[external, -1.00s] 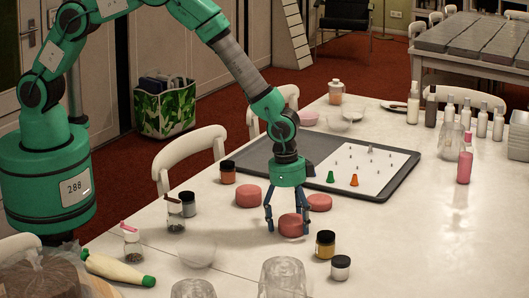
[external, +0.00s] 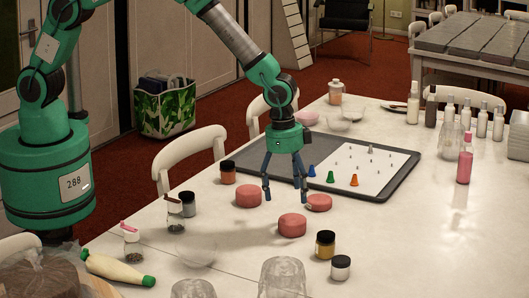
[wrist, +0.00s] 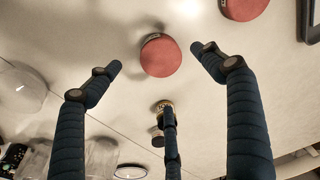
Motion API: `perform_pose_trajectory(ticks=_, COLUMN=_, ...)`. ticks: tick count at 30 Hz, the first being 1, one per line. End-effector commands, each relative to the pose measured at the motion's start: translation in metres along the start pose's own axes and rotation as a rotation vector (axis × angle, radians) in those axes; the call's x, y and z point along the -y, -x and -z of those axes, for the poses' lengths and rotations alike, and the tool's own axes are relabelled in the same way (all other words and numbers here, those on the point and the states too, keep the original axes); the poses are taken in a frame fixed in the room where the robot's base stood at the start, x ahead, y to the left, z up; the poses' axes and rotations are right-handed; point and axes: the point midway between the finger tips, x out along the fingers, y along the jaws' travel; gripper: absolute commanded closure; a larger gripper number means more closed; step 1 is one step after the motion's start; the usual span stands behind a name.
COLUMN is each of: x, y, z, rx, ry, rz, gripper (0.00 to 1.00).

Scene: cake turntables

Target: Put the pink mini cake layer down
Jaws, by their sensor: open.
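Three round pink mini cake layers sit flat on the white table. The front one (external: 292,225) stands a little below and in front of my gripper (external: 285,193). The others are the left one (external: 249,196) and the right one (external: 318,203). My gripper is open and empty, raised above the table with its fingers spread downward. In the wrist view, a pink layer (wrist: 161,56) lies between and beyond the fingertips, apart from them. Part of another pink layer (wrist: 243,8) shows at the top edge.
A dark tray with a white sheet (external: 392,162) lies behind, holding a blue cone (external: 311,170), a green cone (external: 330,177) and an orange cone (external: 354,180). A yellow jar (external: 325,245) and a white jar (external: 341,267) stand front right.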

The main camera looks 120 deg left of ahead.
Motion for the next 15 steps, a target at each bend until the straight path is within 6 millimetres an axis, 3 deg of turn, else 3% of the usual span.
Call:
perform_pose_trajectory(ticks=6, x=0.000, y=0.023, z=0.000, rx=-0.001, ry=0.000, rz=0.000, gripper=0.19)
perform_pose_trajectory(ticks=15, x=0.000, y=0.027, z=0.000, rx=0.000, ry=0.000, rz=0.000, gripper=0.19)
